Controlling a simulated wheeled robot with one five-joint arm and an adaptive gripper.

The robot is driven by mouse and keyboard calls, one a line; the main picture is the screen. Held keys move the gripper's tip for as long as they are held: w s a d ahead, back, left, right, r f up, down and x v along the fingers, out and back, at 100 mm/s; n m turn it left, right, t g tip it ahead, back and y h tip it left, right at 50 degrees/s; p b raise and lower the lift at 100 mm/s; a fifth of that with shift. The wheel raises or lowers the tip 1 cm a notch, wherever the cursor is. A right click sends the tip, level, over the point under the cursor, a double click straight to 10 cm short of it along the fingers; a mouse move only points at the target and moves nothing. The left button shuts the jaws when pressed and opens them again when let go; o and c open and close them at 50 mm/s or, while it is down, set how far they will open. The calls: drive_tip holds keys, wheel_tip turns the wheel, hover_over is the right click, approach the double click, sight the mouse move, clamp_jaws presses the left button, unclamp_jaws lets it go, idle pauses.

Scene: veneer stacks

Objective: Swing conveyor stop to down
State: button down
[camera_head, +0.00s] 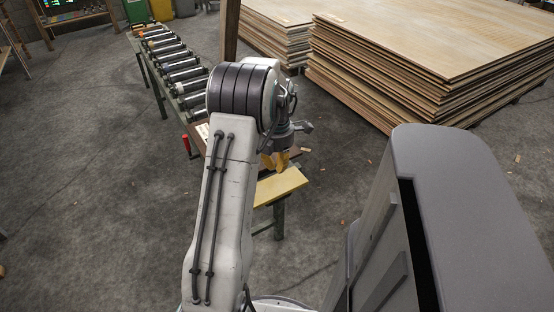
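The roller conveyor (178,68) runs from the back left toward my arm, with grey rollers on a green frame. Its near end is partly hidden behind my arm. A small red handle-like part (187,145) sticks out at the left side of this near end; I cannot tell whether it belongs to the conveyor stop. A flat yellow board (280,187) shows at the near end, right of my arm. My gripper (274,161), with yellow fingers, is just above and behind this board in the picture. My wrist hides part of it, so its opening and any contact are unclear.
Large veneer stacks (400,85) and (275,40) stand at the right and back. A brown post (230,32) rises behind my arm. Shelving (75,15) and a yellow bin (161,9) are at the back left. The concrete floor at left is mostly clear.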

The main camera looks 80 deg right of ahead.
sight(277, 189)
wheel_tip(277, 189, down, 8)
drive_tip(key=shift+f+b, duration=0.15)
drive_tip(key=shift+b, duration=1)
drive_tip(key=shift+s+a+f, duration=0.1)
drive_tip(key=shift+a+f, duration=0.05)
drive_tip(key=shift+f, duration=0.3)
drive_tip(key=shift+s+a+f, duration=0.1)
drive_tip(key=shift+a+f, duration=0.05)
drive_tip(key=shift+f, duration=0.25)
drive_tip(key=shift+w, duration=0.1)
